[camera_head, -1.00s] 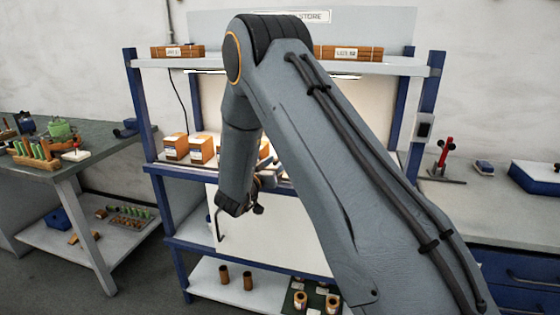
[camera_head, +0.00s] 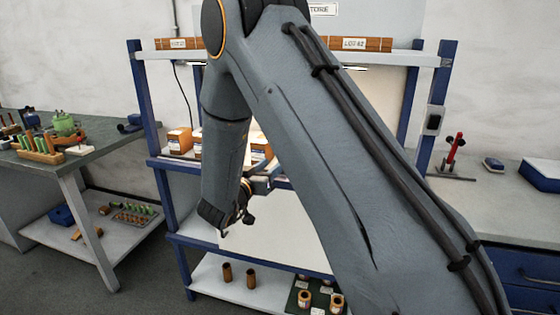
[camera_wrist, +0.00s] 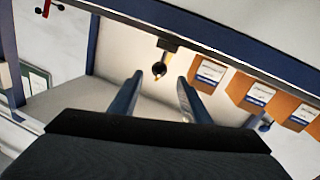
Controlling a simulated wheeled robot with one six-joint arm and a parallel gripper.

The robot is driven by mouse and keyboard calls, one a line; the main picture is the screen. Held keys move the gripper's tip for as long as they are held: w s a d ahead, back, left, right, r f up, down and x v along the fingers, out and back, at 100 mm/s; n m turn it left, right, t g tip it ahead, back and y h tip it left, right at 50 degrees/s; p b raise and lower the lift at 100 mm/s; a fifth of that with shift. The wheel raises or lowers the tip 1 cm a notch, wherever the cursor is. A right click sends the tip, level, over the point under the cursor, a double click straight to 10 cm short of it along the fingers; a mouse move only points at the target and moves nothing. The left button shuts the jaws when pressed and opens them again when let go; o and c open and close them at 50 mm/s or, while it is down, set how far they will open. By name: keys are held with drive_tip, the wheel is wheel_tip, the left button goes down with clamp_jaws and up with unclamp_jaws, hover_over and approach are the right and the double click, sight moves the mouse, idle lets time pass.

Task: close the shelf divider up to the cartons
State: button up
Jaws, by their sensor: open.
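Several orange-brown cartons with white labels stand in a row on the middle shelf; one shows at the left in the head view (camera_head: 179,141), and the nearest to my fingers shows in the wrist view (camera_wrist: 209,75). A dark round knob (camera_wrist: 159,69) on a dark bracket at the shelf edge looks like part of the divider. It stands apart from the nearest carton. My gripper (camera_wrist: 157,97) is open and empty, its two fingers pointing towards the shelf with the knob beyond the gap between them. In the head view my arm hides the divider and some cartons.
The shelf's blue front edge (camera_wrist: 215,37) runs close by my fingers. A blue upright post (camera_head: 420,115) bounds the rack at the right. Brown tubes (camera_head: 227,272) stand on the bottom shelf. A workbench (camera_head: 110,148) stands at the left.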

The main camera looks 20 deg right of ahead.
drive_tip(key=p+x, duration=0.1)
drive_tip(key=x, duration=0.6)
drive_tip(key=shift+w+d+p, duration=0.2)
drive_tip(key=shift+w+p, duration=0.05)
drive_tip(key=shift+p, duration=0.05)
